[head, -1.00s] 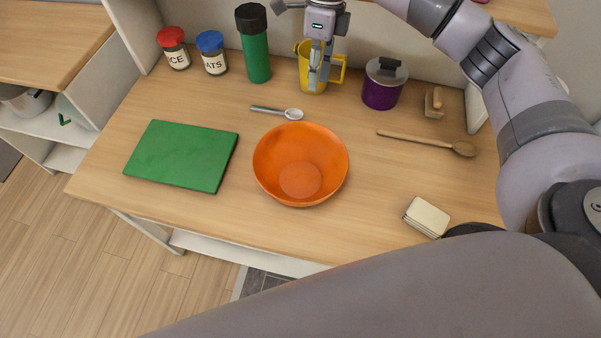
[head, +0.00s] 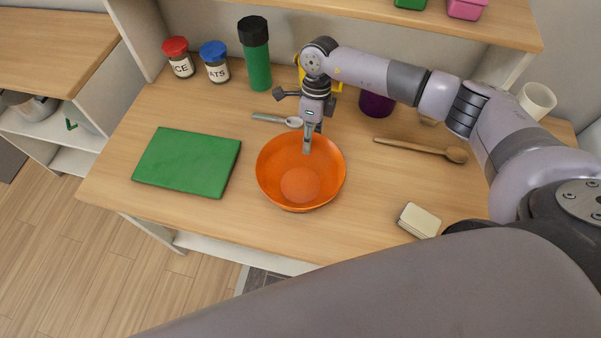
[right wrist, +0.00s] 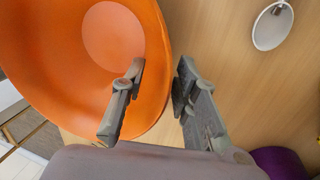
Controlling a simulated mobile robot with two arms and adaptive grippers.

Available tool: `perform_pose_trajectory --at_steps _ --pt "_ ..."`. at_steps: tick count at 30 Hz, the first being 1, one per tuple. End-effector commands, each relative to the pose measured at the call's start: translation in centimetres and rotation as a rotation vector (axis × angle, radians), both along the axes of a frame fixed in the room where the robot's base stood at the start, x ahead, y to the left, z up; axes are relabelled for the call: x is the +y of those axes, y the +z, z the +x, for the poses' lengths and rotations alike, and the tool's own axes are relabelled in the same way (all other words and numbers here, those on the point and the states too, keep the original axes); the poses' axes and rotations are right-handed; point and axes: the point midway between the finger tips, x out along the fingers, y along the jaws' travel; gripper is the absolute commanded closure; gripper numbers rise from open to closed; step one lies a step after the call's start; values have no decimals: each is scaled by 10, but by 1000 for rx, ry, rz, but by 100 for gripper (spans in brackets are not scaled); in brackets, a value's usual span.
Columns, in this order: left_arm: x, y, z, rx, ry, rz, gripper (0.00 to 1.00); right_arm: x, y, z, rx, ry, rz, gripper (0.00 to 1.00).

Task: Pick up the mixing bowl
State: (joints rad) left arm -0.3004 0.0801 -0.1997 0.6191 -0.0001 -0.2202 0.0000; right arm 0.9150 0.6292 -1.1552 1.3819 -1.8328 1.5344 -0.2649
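The orange mixing bowl (head: 285,175) stands upright and looks empty on the wooden counter. My right gripper (head: 307,146) points down at the bowl's far rim. In the right wrist view, the gripper (right wrist: 160,75) is open, with one finger over the inside of the bowl (right wrist: 60,60) and the other outside. The rim appears between the fingers. I cannot tell whether either finger touches it. My left gripper is not in view.
A green board (head: 187,162) lies left, a wooden spoon (head: 420,148) right, and a pale stack (head: 419,219) front right. A green bottle (head: 257,65), jars (head: 215,65) and a purple pot (head: 374,103) stand behind. A shelf (head: 400,20) overhangs the back.

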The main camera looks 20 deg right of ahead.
Motion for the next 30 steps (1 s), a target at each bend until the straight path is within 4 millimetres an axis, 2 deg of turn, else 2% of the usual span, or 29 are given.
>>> perform_pose_trajectory --at_steps 8,21,30 --pt "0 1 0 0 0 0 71 1 -6 -1 0 1 0 72" --pt "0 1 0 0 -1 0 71 1 -5 -1 0 0 0 100" --pt "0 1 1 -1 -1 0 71 1 -5 -1 -1 0 0 100"
